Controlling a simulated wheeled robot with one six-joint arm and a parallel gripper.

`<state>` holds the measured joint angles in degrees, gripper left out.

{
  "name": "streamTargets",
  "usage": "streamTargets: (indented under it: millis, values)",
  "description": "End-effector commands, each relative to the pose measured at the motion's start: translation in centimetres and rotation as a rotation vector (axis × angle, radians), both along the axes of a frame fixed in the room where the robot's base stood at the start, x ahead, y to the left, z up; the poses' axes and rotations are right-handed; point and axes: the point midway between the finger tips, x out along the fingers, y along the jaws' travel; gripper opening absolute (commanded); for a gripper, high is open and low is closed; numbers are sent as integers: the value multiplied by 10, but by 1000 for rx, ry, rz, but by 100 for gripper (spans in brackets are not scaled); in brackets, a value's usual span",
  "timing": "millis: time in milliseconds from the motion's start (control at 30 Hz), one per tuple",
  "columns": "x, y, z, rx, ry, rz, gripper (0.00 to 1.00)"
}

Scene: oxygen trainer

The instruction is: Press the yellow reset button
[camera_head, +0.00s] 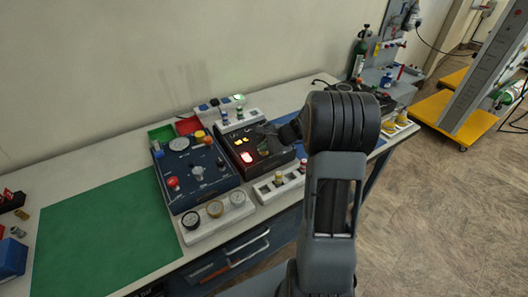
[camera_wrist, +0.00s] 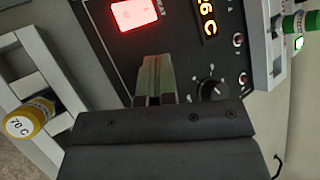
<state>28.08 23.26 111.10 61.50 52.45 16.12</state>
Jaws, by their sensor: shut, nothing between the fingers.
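A small yellow, button-like part (camera_head: 200,134) sits near the upper right of the blue panel (camera_head: 205,180) in the head view. I cannot read a label on it. My gripper (camera_wrist: 153,60) is shut and empty in the wrist view. It is over the dark control box (camera_head: 246,133), to the right of the blue panel, and I cannot tell whether its tips touch the box. A red lit square (camera_wrist: 135,14), an orange display (camera_wrist: 208,18) and a black knob (camera_wrist: 212,90) show around the fingers. No yellow button shows on the box face there.
A red button (camera_head: 172,182) is on the blue panel. A white holder with round gauges (camera_head: 215,208) lies in front. A yellow-capped piece marked 70 C (camera_wrist: 28,118) stands in a white rack. The green mat (camera_head: 105,235) at left is clear.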

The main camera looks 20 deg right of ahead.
Motion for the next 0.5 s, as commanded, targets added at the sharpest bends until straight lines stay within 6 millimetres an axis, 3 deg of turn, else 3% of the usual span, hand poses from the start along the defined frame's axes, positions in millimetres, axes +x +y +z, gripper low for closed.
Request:
streamTargets:
  millis: [500]
  values:
    - [0, 0, 15, 0, 0, 0, 0]
